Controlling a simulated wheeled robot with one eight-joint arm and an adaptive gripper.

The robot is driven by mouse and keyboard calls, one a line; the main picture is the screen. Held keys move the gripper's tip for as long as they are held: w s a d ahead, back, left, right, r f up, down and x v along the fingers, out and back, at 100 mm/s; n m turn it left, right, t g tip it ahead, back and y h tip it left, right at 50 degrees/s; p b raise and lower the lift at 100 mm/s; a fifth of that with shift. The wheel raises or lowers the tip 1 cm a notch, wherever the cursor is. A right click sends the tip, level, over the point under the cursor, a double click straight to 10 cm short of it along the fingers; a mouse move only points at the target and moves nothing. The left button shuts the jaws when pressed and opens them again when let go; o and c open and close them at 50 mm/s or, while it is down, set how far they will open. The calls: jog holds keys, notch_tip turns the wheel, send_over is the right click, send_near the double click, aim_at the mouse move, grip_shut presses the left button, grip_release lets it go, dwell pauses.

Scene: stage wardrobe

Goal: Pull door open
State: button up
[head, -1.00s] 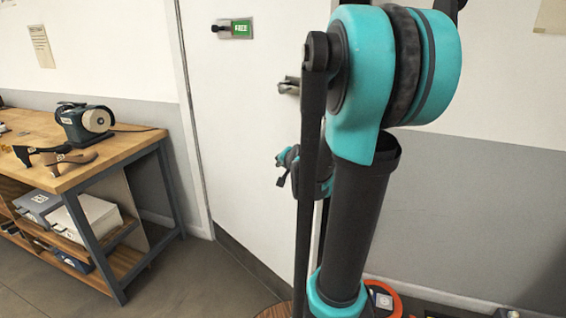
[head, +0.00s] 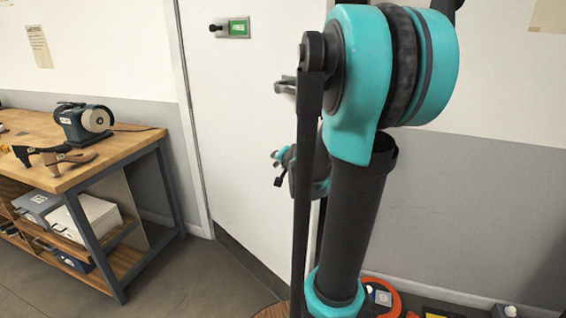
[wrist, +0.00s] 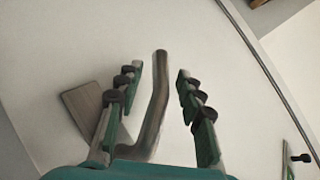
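The white door (head: 235,130) stands left of my arm in the head view, with a small green sign (head: 238,28) and dark knob near its top. Its metal lever handle (head: 285,87) sticks out beside my arm link. My gripper (head: 283,165) is partly hidden behind that link, below the handle in the picture. In the wrist view, my gripper (wrist: 158,70) is open, with the lever handle (wrist: 158,100) between its two fingers. Gaps show on both sides, so neither finger visibly presses on it. My arm hides the door's right part, so I cannot tell whether it is ajar.
A wooden workbench (head: 125,142) with a grinder (head: 84,122) and shoe forms stands at the left, boxes (head: 88,218) on its shelf. An orange ring-shaped item (head: 392,297) and other small things lie low at the right. The floor (head: 190,275) between bench and door is clear.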

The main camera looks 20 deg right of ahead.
jog(key=v, duration=1.1)
jog(key=shift+s, duration=0.4)
jog(key=shift+r, duration=0.15)
jog(key=shift+c, duration=0.2)
